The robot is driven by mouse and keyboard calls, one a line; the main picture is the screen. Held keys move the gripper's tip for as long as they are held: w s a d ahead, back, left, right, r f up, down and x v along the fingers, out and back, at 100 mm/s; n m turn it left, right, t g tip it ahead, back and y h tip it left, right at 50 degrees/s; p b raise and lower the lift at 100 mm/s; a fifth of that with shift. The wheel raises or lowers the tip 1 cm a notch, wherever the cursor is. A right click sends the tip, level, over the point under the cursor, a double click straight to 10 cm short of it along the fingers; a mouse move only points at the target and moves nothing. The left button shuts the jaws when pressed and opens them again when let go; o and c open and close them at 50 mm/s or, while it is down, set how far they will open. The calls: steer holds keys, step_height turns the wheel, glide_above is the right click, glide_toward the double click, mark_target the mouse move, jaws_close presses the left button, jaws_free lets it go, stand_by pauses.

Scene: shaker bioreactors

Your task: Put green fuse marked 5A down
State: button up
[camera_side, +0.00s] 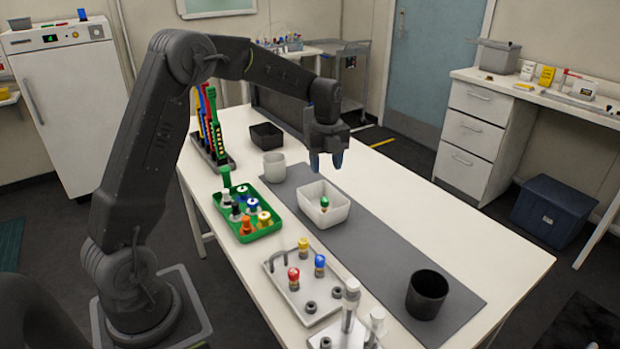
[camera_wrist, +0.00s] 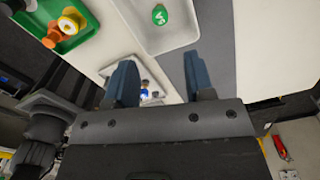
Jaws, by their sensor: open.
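The green fuse (camera_side: 324,203) stands inside the white bin (camera_side: 338,216) on the grey mat. In the wrist view its round green top (camera_wrist: 159,15) shows a pale mark that I cannot read for certain, inside the white bin (camera_wrist: 187,38). My gripper (camera_side: 328,164) is above the table, higher than the bin and near its far side, apart from the fuse. In the wrist view the two blue fingers of my gripper (camera_wrist: 160,82) are spread apart with nothing held between them.
A green tray (camera_side: 268,233) with several coloured fuses stands left of the bin. A grey holder (camera_side: 280,265) with red, blue and yellow fuses is in front.

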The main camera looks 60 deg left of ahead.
steer(key=s+d+r+n+t, duration=0.2)
steer(key=s+d+r+n, duration=0.3)
steer(key=s+d+r, duration=0.15)
steer(key=s+d+r+n+t, duration=0.1)
steer(key=s+d+n, duration=0.3)
steer(key=s+n, duration=0.4)
steer(key=s+d+r+n+t, duration=0.2)
steer(key=s+d+n, duration=0.3)
steer(key=s+n, duration=0.3)
steer(key=s, duration=0.4)
steer(key=shift+r+t, duration=0.2)
steer(key=shift+t, duration=0.1)
